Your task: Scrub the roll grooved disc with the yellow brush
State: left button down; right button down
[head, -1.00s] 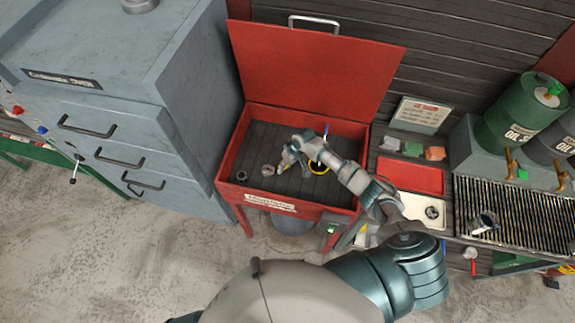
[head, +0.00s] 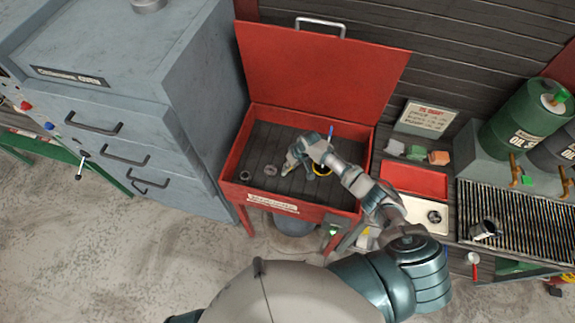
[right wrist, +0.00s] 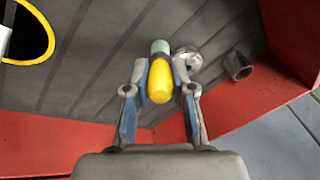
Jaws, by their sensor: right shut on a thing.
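My right gripper (head: 288,168) is inside the red basin, low over its dark slatted floor. In the right wrist view, its fingers (right wrist: 160,100) are shut on the yellow brush (right wrist: 160,82), whose pale greenish end (right wrist: 160,47) points away from the palm. The grooved disc, a small round metal piece (right wrist: 188,58), lies on the floor just right of the brush's end. In the head view the disc (head: 270,169) is just left of the gripper. I cannot tell whether the brush touches it. My left gripper is not in view.
A second metal ring (head: 245,175) lies farther left in the basin. A yellow-rimmed opening (right wrist: 30,30) is on the other side. The basin's red walls (head: 237,150) and raised lid (head: 320,75) surround the work area. A grey drawer cabinet (head: 130,120) stands left, a grated bench (head: 515,215) right.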

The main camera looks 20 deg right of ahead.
jog(key=shift+s+d+f, duration=0.1)
jog(key=shift+s+d, duration=0.2)
jog(key=shift+d, duration=0.15)
jog(key=shift+w+a+f+b, duration=0.1)
jog(key=shift+w+a+b, duration=0.15)
jog(key=shift+w+a, duration=0.3)
jog(key=shift+w+a+f+b, duration=0.1)
jog(key=shift+w+a+b, duration=0.2)
jog(key=shift+a, duration=0.45)
jog(key=shift+s+d+p, duration=0.4)
jog(key=shift+d+p, duration=0.2)
jog(key=shift+s+d+f, duration=0.15)
jog(key=shift+s+d, duration=0.3)
jog(key=shift+d, duration=0.25)
jog(key=shift+w+a+f+b, duration=0.1)
jog(key=shift+w+a+b, duration=0.25)
jog(key=shift+a, duration=0.35)
jog(key=shift+w+a+b, duration=0.15)
jog(key=shift+w+a, duration=0.3)
jog(key=shift+a, duration=0.2)
notch_tip(320, 180, up, 3)
jog(key=shift+w+f+p, duration=0.1)
jog(key=shift+f+p, duration=0.1)
jog(key=shift+p, duration=0.35)
jog(key=shift+r, duration=2.25)
